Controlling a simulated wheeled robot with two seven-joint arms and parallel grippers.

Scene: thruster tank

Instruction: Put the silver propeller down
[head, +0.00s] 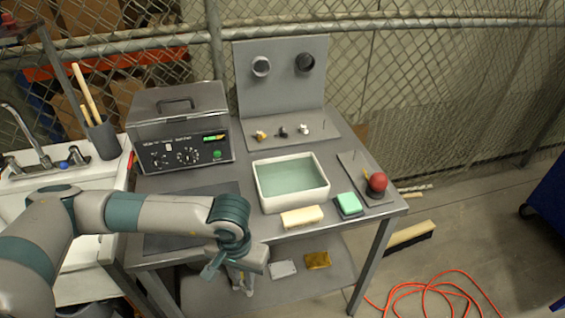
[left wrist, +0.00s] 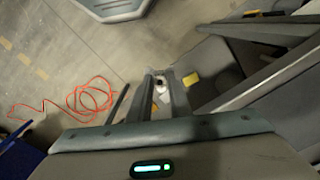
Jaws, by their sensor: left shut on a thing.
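My left gripper (head: 242,286) hangs in front of the table's front edge, fingers pointing down. It is shut on a small pale, silvery thing with a dark centre, seen between the fingertips in the left wrist view (left wrist: 161,92); it looks like the silver propeller (left wrist: 158,88), mostly hidden by the fingers. On the grey stand's base (head: 325,140) at the back of the table are a brass-coloured part (head: 261,135), a dark part (head: 283,131) and a whitish part (head: 304,129). My right gripper is not in view.
A lower shelf (head: 340,280) has a white piece (head: 283,268) and a yellow piece (head: 318,260).

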